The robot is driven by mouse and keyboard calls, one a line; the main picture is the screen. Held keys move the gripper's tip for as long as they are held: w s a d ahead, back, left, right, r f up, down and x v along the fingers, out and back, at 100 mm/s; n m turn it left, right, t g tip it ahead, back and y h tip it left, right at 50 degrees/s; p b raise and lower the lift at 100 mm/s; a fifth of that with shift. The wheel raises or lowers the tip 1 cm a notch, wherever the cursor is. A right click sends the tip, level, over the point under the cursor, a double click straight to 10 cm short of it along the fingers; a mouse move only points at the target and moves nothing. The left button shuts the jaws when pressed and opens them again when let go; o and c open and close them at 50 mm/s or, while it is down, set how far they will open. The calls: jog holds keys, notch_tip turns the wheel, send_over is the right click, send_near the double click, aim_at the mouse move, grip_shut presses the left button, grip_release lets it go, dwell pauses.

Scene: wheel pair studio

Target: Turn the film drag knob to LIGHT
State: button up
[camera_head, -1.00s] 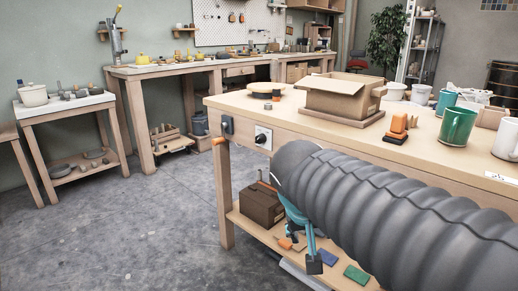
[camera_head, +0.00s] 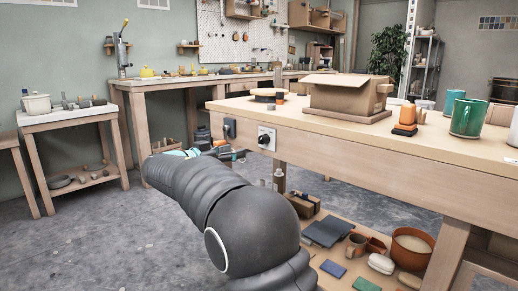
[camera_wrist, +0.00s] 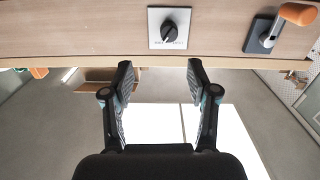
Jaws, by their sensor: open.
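The film drag knob (camera_head: 266,139) is a small dark round knob on a pale square plate, set in the front edge board of the wooden workbench (camera_head: 360,150). In the wrist view the black knob (camera_wrist: 169,32) shows on its plate (camera_wrist: 156,15), just beyond the fingertips. The lettering is too small to read, and I cannot tell which mark the knob points at. My gripper (camera_wrist: 159,68) is open and empty, its two fingers apart, with a gap between them and the knob. In the head view my arm hides part of the gripper (camera_head: 222,152), left of the knob.
A dark bracket (camera_wrist: 262,36) with an orange handle (camera_wrist: 297,14) sits beside the plate. A cardboard box (camera_head: 348,95), an orange-topped object (camera_head: 406,118) and green mugs (camera_head: 467,118) stand on the bench. The lower shelf holds a brown bowl (camera_head: 411,248).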

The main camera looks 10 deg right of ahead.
aim_at(260, 141)
jog(key=shift+t, duration=0.3)
jog(key=x, duration=0.8)
jog(key=w+p+x, duration=0.1)
jog(key=x, duration=0.4)
jog(key=shift+w+a, duration=0.1)
jog(key=shift+a, duration=0.2)
